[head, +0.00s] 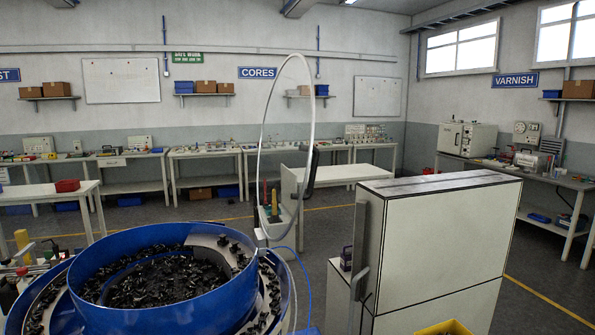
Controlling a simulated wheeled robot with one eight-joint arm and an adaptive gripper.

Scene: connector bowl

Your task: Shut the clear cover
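The clear cover (286,130) is a see-through disc with a pale rim. It stands raised, close to upright, at the right side of the blue bowl (165,295), and I see it nearly edge-on. A dark, elongated piece (312,172), perhaps a handle, shows at its right edge. Its lower end meets a small bracket by the bowl's rim. The bowl's top is uncovered, and many small black connectors (150,278) lie inside it and on its outer track. My gripper is not in view.
A tall white cabinet (445,240) with black edges stands right of the bowl, close to it. A thin blue hose (300,262) runs beside the bowl. Workbenches (205,152) line the back wall.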

